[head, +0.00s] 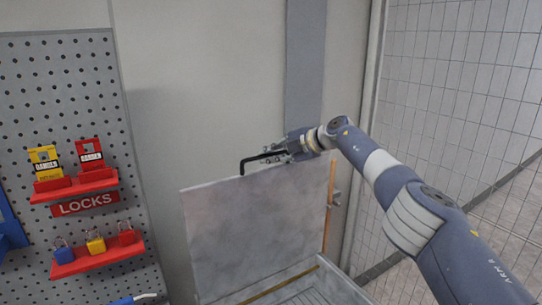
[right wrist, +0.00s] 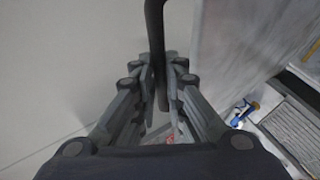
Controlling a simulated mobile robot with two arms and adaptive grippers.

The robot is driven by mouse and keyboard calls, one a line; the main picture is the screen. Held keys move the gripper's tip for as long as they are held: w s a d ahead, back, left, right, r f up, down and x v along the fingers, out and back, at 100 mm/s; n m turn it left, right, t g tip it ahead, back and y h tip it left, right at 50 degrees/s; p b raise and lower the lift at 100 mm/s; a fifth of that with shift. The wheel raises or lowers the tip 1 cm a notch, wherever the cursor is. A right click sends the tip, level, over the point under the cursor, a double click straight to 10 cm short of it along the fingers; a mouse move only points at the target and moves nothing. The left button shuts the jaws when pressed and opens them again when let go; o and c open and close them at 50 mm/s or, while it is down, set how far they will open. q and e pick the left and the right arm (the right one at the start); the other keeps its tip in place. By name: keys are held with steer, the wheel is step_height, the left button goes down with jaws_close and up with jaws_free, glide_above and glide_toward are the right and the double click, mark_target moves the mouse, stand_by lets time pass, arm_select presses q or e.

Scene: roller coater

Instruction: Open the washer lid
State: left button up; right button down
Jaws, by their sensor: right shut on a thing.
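The washer lid (head: 262,228) is a grey panel standing raised, close to upright, at the back of the washer (head: 345,287). A black bar handle (head: 258,158) runs along the lid's top edge. My right gripper (head: 288,154) is at the right part of this handle and is shut on it. In the right wrist view the dark handle (right wrist: 156,40) passes between the two fingers of the gripper (right wrist: 156,75), with the lid (right wrist: 225,50) to the right. My left gripper is not in view.
A grey pegboard (head: 60,100) at the left carries red shelves with padlocks (head: 95,243) and danger tags (head: 90,152). A plain wall (head: 210,80) stands behind the lid. A wire mesh fence (head: 450,90) is at the right, behind my right arm.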

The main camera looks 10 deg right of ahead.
steer(key=shift+r, duration=0.45)
steer(key=c, duration=1.9)
jaws_free()
steer(key=shift+s, duration=0.15)
steer(key=shift+f, duration=0.15)
steer(key=v, duration=1.2)
steer(key=shift+f, duration=0.1)
